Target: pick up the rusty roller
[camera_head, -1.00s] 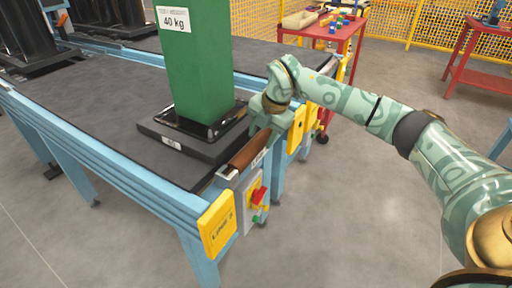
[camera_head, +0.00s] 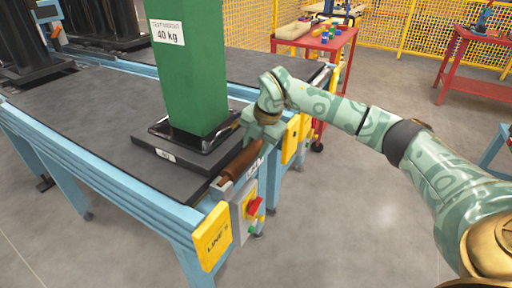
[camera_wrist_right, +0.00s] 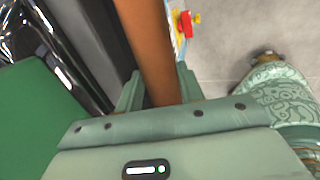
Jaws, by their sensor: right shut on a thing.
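The rusty roller (camera_head: 240,163) is a brown cylinder at the near right end of the blue-framed conveyor. It lies along the end edge, beside the black base of the green weight. My right gripper (camera_head: 257,138) is at its far end, shut on it. In the right wrist view the roller (camera_wrist_right: 152,45) runs between the two fingers (camera_wrist_right: 158,88), one on each side. The roller's end inside the gripper is hidden by the gripper body. My left gripper is not in view.
The green 40 kg weight (camera_head: 192,75) stands on its black base (camera_head: 165,153) close to the roller. A control box (camera_head: 245,208) with a red switch and a yellow sign (camera_head: 212,236) hang at the conveyor's end. A red table (camera_head: 342,45) stands behind.

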